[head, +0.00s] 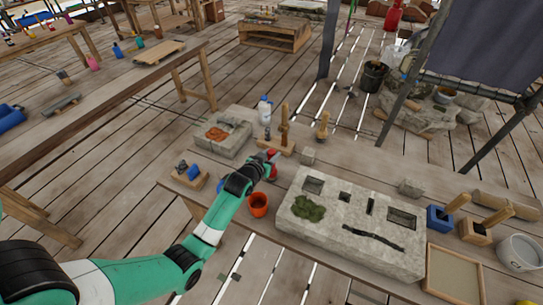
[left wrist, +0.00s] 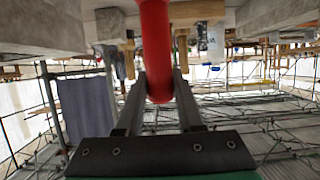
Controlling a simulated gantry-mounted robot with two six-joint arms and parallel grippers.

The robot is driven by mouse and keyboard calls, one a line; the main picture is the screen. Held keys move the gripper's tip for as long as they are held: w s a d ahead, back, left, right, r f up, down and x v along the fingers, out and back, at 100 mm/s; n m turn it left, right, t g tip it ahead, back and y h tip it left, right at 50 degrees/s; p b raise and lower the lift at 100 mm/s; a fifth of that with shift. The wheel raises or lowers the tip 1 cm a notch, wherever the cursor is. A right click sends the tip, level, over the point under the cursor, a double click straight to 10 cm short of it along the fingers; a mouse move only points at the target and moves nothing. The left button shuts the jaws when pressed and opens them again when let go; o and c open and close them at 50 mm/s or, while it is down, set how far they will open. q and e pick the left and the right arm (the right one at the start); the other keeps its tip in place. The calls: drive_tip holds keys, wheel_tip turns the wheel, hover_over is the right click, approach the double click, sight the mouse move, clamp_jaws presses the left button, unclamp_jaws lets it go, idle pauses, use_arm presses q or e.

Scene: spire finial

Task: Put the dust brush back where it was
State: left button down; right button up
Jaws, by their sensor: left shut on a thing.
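My left gripper (head: 272,157) reaches over the near workbench, close to the wooden stand at its far edge. In the left wrist view the fingers (left wrist: 159,92) are shut on a smooth red handle (left wrist: 154,45). A bit of red also shows at the gripper in the head view. The rest of the held thing is hidden, so I cannot tell whether it is the dust brush. The wooden stand (head: 284,130) has an upright post, and a second upright wooden piece (head: 322,126) stands to its right. My right gripper is not in view.
A large stone block (head: 350,262) with recesses, moss and a dark crack fills the bench middle. A blue box (head: 438,218) and a framed board (head: 454,275) are at right.

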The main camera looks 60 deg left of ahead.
use_arm(q)
drive_tip(key=shift+f, duration=0.15)
drive_tip(key=c, duration=0.5)
unclamp_jaws()
drive_tip(key=shift+c, duration=0.2)
drive_tip(key=shift+s+d+r, duration=0.15)
drive_tip(key=shift+s+r, duration=0.05)
drive_tip(key=shift+r, duration=0.2)
drive_tip(key=p+v, duration=0.3)
drive_tip(key=v, duration=0.8)
drive_tip(key=shift+s+p, duration=0.15)
drive_tip(key=shift+p, duration=0.2)
drive_tip(key=shift+d+r, duration=0.1)
